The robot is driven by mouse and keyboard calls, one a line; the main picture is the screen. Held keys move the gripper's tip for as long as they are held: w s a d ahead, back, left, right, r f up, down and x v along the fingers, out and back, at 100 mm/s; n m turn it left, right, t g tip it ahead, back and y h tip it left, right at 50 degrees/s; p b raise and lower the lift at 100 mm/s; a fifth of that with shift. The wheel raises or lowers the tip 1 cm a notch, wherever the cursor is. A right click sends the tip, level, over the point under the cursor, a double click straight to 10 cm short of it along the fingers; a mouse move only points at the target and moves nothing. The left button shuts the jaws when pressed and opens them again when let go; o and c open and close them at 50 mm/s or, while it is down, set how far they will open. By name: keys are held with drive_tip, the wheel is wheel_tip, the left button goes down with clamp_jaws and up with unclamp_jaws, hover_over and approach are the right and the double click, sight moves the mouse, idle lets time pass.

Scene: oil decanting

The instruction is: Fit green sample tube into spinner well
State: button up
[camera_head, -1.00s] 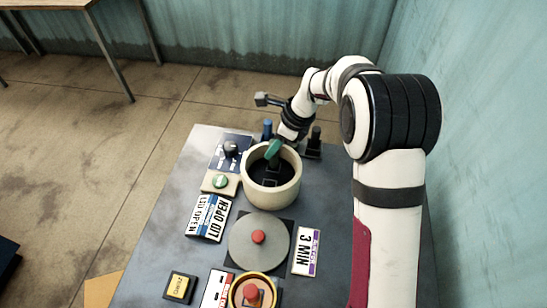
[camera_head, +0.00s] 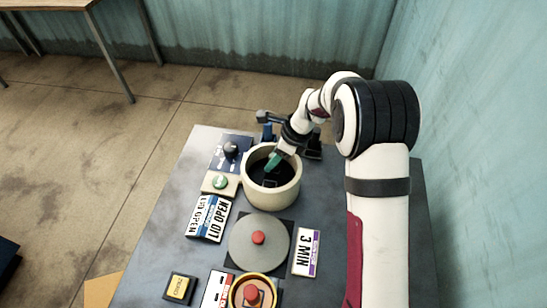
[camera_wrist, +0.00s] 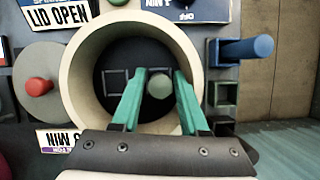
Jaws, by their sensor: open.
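The spinner is a cream round bowl (camera_head: 272,196) with a dark inside; it also shows in the wrist view (camera_wrist: 78,75). Square wells stand on its dark floor, and one empty square well (camera_wrist: 115,82) shows left of my fingers. The green sample tube (camera_wrist: 159,86) shows end-on as a dull green round top between my fingers, inside the bowl. Its lower part is hidden, so I cannot tell how deep it sits in a well. My gripper (camera_wrist: 160,76) has teal fingers, open on either side of the tube, with gaps visible. In the head view my gripper (camera_head: 273,163) reaches into the bowl.
A rack (camera_wrist: 222,95) beside the bowl holds a blue tube (camera_wrist: 245,48) and has empty square slots. A grey lid disc (camera_head: 258,242) with a red knob lies in front. A green button (camera_head: 220,182) and a black knob (camera_head: 231,149) stand left of the bowl.

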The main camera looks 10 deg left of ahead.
drive_tip(key=w+v, duration=0.1)
drive_tip(key=v, duration=1.1)
drive_tip(key=s+d+r+n+h, duration=0.1)
drive_tip(key=s+d+r+n, duration=0.2)
drive_tip(key=s, duration=0.4)
drive_tip(key=s+d+r+n, duration=0.3)
drive_tip(key=s, duration=0.3)
drive_tip(key=s+d+f+n, duration=0.1)
drive_tip(key=s+n, duration=0.3)
drive_tip(key=s, duration=0.5)
drive_tip(key=s+d+n+h, duration=0.1)
drive_tip(key=s+d+n, duration=0.2)
drive_tip(key=s, duration=0.6)
drive_tip(key=shift+s+d+f+n+g+h, duration=0.3)
drive_tip(key=shift+s+d+f+n+g, duration=0.1)
drive_tip(key=shift+d, duration=0.4)
